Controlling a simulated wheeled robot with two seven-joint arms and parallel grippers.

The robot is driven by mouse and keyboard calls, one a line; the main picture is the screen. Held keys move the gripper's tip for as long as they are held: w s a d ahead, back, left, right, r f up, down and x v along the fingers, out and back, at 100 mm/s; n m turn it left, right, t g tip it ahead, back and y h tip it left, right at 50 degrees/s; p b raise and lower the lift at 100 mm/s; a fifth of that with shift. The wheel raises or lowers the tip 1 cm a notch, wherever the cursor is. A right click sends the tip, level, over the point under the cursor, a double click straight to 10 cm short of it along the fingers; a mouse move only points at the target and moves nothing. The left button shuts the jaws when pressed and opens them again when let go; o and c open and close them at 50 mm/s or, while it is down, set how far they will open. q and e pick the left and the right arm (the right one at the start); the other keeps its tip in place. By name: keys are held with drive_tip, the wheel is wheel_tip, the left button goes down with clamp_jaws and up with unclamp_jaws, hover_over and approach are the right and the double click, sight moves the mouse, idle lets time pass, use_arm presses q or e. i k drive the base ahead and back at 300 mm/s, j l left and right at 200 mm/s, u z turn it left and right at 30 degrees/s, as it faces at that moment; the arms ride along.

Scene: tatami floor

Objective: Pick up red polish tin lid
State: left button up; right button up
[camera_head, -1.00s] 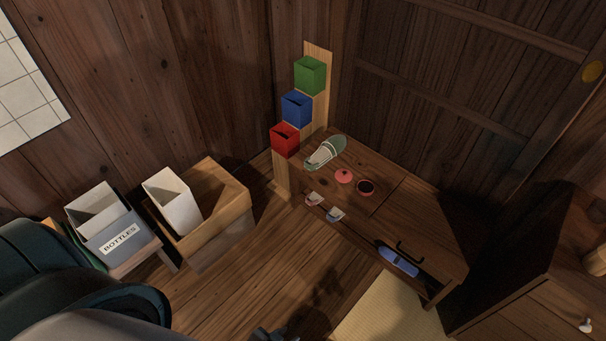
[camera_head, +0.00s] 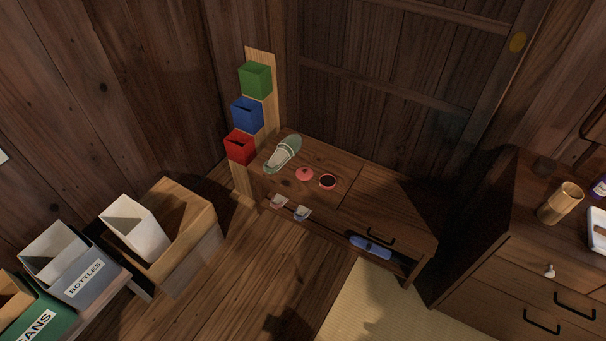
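A red, round polish tin lid (camera_head: 305,174) lies on top of the low wooden bench (camera_head: 345,172) in the head view. Right beside it, to its right, is an open round tin (camera_head: 327,181) with a red rim and dark contents. A pale green sandal (camera_head: 283,153) lies on the bench to the left of the lid. Neither of my grippers shows in the view.
Red (camera_head: 240,147), blue (camera_head: 247,114) and green (camera_head: 255,80) boxes stand stepped at the bench's left end. A grey BOTTLES bin (camera_head: 66,267) and wooden crate (camera_head: 208,222) are at left. A drawer cabinet (camera_head: 500,262) stands right. The floor before the bench is open.

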sight(304, 173)
drive_tip(key=i+l, duration=0.2)
drive_tip(key=l, duration=0.2)
drive_tip(key=i+l+u, duration=0.15)
drive_tip(key=l, duration=0.2)
drive_tip(key=i+l, duration=0.15)
drive_tip(key=l, duration=0.25)
drive_tip(key=i+l+u, duration=0.1)
drive_tip(key=l, duration=0.3)
drive_tip(key=i, duration=0.05)
